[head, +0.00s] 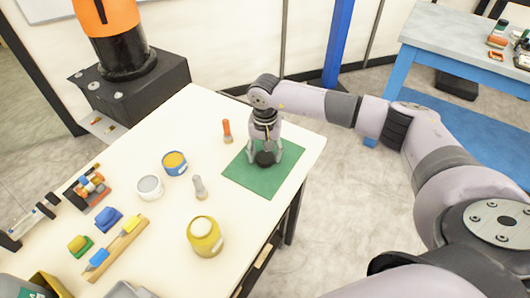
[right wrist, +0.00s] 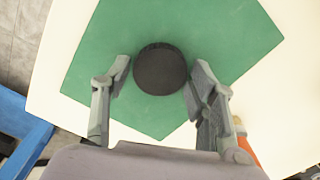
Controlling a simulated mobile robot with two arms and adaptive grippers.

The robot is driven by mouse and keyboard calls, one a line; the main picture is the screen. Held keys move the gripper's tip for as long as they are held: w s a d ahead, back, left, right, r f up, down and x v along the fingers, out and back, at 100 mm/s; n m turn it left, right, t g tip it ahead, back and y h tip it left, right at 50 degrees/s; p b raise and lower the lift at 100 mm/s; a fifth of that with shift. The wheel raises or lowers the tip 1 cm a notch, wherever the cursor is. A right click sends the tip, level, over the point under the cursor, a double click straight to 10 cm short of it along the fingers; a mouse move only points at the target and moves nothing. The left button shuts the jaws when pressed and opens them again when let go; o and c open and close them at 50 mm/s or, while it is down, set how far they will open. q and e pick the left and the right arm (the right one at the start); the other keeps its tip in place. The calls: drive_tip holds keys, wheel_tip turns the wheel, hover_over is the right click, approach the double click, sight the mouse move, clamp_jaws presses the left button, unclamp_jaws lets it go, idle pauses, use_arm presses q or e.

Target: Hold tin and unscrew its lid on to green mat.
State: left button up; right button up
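A dark, round lid (head: 264,159) lies on the green mat (head: 243,177) at the right end of the table. My right gripper (head: 264,152) points down over it, with its fingers spread on either side. In the right wrist view the black lid (right wrist: 161,69) sits between the two fingertips, with a small gap on each side, on the green mat (right wrist: 225,35). A yellow tin (head: 206,242) with a pale top stands upright at the table's front edge, apart from the gripper. My left gripper is out of view.
A white tin (head: 149,189), a blue tin with an orange-yellow top (head: 175,163), a grey-handled tool (head: 200,188) and an orange-handled tool (head: 227,131) stand on the table. Blue and green blocks and a wooden strip lie at left. The table between yellow tin and mat is clear.

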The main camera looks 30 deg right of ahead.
sight(265, 156)
drive_tip(key=shift+o, duration=1)
drive_tip(key=shift+r, duration=0.25)
drive_tip(key=shift+w+r, duration=0.1)
drive_tip(key=shift+r, duration=0.15)
wheel_tip(265, 156, up, 11)
drive_tip(key=b, duration=0.3)
drive_tip(key=shift+r, duration=0.2)
